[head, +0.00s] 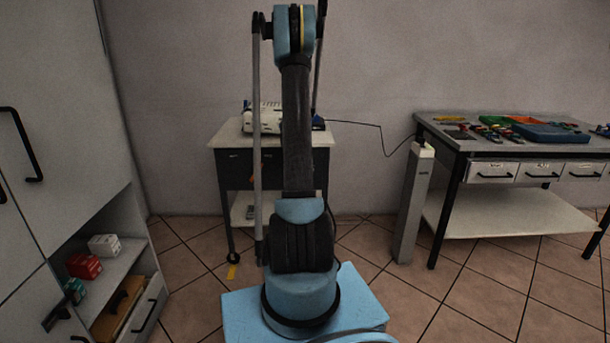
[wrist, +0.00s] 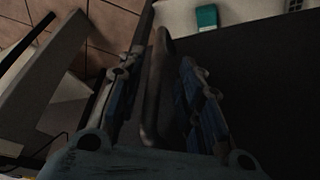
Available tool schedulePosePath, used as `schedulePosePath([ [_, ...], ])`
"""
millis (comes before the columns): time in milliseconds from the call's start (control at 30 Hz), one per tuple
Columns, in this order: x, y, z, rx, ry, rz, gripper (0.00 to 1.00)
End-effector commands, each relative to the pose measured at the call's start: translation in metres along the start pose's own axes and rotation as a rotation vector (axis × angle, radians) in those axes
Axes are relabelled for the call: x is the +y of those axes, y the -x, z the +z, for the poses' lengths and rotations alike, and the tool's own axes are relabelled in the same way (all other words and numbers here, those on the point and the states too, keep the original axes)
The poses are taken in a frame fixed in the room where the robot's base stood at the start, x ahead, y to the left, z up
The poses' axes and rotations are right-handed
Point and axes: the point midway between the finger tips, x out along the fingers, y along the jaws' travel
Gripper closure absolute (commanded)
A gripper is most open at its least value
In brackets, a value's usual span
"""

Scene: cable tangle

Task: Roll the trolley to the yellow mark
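The trolley (head: 238,170) stands against the back wall behind my arm, with a pale top, dark drawers and a low shelf. Its near left caster is just behind the yellow mark (head: 232,271) on the floor. A white device (head: 263,118) is on its top. A thin black cable (head: 365,125) runs from the trolley top to the grey post (head: 412,205), sagging near the post. In the wrist view, a grey bar, seemingly the trolley's handle (wrist: 156,90), lies between the fingers of my gripper (wrist: 158,98). I cannot tell whether both fingers press on it. The head view hides my gripper.
A workbench (head: 485,150) with coloured trays stands at the right, beside the post. A cabinet (head: 60,130) with open shelves fills the left. Tiled floor (head: 190,262) is clear between the cabinet and the trolley. A green item (wrist: 207,17) lies on a pale surface.

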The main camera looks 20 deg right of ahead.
Motion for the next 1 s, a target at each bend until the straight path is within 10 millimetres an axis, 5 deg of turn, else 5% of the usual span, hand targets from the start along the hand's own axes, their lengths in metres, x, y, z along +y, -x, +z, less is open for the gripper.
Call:
schedulePosePath([
  [500,0.000,0.075,0.001,-0.001,0.001,0.000,0.67],
  [1000,-0.001,0.091,0.001,-0.001,0.001,-0.001,0.67],
])
